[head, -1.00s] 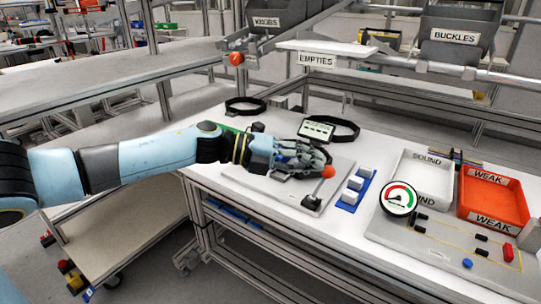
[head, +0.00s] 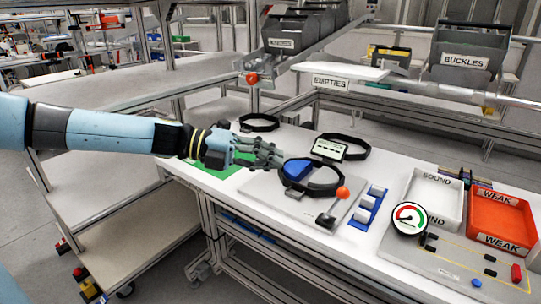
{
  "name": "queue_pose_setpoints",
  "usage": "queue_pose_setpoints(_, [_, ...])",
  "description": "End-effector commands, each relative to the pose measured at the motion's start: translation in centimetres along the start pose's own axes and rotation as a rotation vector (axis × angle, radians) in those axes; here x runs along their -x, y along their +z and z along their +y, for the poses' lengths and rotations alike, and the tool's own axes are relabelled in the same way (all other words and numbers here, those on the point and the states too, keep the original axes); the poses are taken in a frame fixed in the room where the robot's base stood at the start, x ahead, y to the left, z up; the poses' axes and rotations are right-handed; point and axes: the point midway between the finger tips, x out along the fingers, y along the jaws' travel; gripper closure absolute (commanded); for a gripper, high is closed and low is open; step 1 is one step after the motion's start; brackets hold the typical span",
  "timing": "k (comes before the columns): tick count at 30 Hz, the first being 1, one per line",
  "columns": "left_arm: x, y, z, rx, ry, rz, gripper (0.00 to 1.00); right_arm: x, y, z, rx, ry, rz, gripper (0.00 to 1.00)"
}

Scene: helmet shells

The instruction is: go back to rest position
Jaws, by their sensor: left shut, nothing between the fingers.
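My left gripper (head: 268,155) reaches in from the left over the white workbench. It is shut and empty, just left of a black ring-shaped band (head: 322,190) with a blue block (head: 297,170) at its left side. The band lies on a grey plate (head: 290,208) with a red-knobbed lever (head: 333,206) at its front right. In this view the fingertips lie close to the blue block, and I cannot tell the exact gap. My right gripper is out of view.
Right are a blue rack (head: 369,209) with white blocks, a dial gauge (head: 409,218), a white SOUND tray (head: 437,188) and an orange WEAK tray (head: 502,199). A green mat (head: 206,177) lies under my arm.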

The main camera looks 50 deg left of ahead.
Motion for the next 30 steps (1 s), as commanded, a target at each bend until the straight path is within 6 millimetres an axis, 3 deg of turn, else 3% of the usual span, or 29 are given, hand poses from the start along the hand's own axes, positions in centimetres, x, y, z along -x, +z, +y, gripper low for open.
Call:
queue_pose_setpoints(6, [0.0, 0.0, 0.1, 0.0, 0.0, 0.0, 1.0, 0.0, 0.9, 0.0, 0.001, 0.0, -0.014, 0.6])
queue_pose_setpoints(16, [0.0, 0.0, 0.1, 0.0, 0.0, 0.0, 1.0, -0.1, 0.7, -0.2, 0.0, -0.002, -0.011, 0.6])
queue_pose_setpoints(20, [-0.9, -0.8, 1.4, 0.043, -0.039, -0.028, 1.0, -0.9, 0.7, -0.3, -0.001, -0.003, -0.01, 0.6])
queue_pose_setpoints(23, [-1.2, -1.1, 6.7, 0.182, -0.066, -0.144, 1.0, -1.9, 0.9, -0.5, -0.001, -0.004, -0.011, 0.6])
queue_pose_setpoints(26, [-0.9, -1.3, 14.7, 0.404, -0.047, -0.334, 1.0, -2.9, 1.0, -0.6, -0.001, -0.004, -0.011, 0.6])
queue_pose_setpoints(30, [-0.1, -4.4, 26.0, 0.736, 0.024, -0.58, 1.0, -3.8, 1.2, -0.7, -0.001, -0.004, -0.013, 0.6])
